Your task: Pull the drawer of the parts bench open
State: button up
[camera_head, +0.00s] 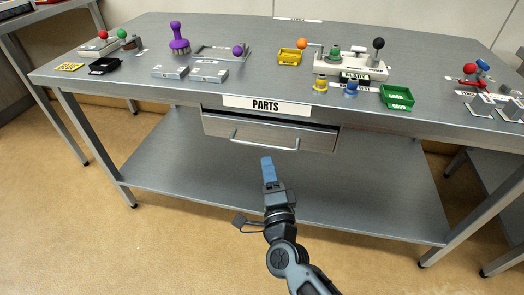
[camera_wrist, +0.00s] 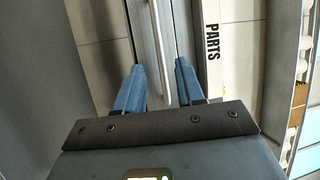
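The drawer (camera_head: 222,128) has a grey front and sits under the edge of the bench top, below the white PARTS label (camera_head: 266,105). It looks shut. Its silver bar handle (camera_head: 265,145) runs across the front; in the wrist view the handle (camera_wrist: 157,45) runs up the picture. My gripper (camera_head: 266,160) has blue fingers and is just in front of and below the handle in the head view. In the wrist view my gripper (camera_wrist: 160,75) is open, with the handle showing in the gap between the fingers. I cannot tell how deep the bar sits between them.
The parts bench (camera_head: 170,95) carries a purple-handled brush (camera_head: 179,40), a yellow bin (camera_head: 289,57), a green bin (camera_head: 397,97) and a lever fixture (camera_head: 350,64). A lower shelf (camera_head: 190,170) spans beneath the drawer. The floor (camera_head: 90,240) in front is clear.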

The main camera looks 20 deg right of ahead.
aim_at(262, 144)
jog(key=x, duration=0.8)
jog(key=shift+w+b, duration=0.15)
jog(key=shift+b, duration=0.25)
jog(key=shift+c, duration=0.2)
grip_shut()
